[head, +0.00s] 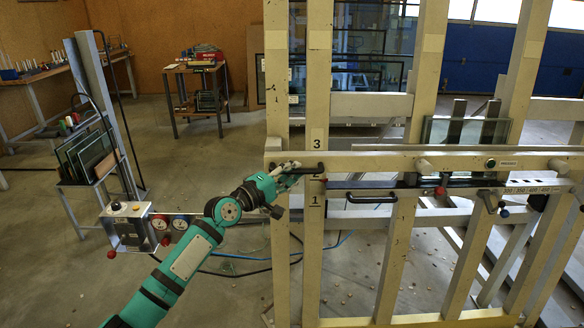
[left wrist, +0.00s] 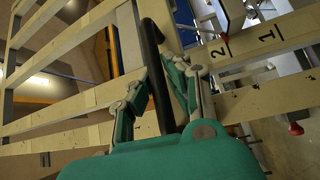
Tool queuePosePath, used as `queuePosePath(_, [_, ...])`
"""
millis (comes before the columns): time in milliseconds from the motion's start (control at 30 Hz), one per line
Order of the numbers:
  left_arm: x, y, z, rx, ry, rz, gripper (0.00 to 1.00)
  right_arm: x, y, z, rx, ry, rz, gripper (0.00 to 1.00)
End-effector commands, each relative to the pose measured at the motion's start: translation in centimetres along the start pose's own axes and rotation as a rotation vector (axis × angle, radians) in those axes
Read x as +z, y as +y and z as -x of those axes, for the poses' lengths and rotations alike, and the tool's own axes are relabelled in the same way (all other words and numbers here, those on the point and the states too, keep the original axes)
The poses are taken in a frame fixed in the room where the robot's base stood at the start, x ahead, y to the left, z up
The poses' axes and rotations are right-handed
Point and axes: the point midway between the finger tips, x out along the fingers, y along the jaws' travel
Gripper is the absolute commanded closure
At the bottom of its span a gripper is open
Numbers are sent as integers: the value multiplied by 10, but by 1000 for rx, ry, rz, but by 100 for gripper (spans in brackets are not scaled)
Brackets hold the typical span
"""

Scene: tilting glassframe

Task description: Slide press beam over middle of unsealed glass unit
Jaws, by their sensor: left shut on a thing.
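The press beam (head: 360,161) is a long cream horizontal bar across the front of the tilted cream frame. A black bar handle (head: 312,169) sits at its left end. My left gripper (head: 289,170) is shut on this handle; in the left wrist view the gripper (left wrist: 160,88) has its fingers on both sides of the black handle (left wrist: 152,45). A glass unit (head: 468,131) with dark edges stands behind the beam, right of the beam's middle; its lower part is hidden by the beam. My right gripper is not in view.
The frame's upright (head: 316,80) carries the numbers 3, 2 and 1. A second black handle (head: 371,198) and several knobs sit along the lower rail. A control box (head: 129,228) and a rack of glass panes (head: 88,155) stand left. Cables lie on the floor.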

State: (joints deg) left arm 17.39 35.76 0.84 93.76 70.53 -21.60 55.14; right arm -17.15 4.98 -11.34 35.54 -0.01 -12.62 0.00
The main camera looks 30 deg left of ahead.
Motion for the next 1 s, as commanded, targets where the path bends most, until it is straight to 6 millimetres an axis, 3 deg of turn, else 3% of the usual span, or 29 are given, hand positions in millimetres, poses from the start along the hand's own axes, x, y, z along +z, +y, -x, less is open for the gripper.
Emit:
queuePosePath(400, [2,-5,0,-2,-3,6,100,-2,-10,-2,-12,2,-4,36])
queuePosePath(433, [2,-5,0,-2,-3,6,84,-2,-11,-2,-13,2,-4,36])
queuePosePath(600, [1,-4,0,0,-2,4,62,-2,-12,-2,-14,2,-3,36])
queuePosePath(867, [0,-2,1,2,0,2,62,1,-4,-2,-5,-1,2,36])
queuePosePath(1000, [0,-3,11,1,1,1,62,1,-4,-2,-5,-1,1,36])
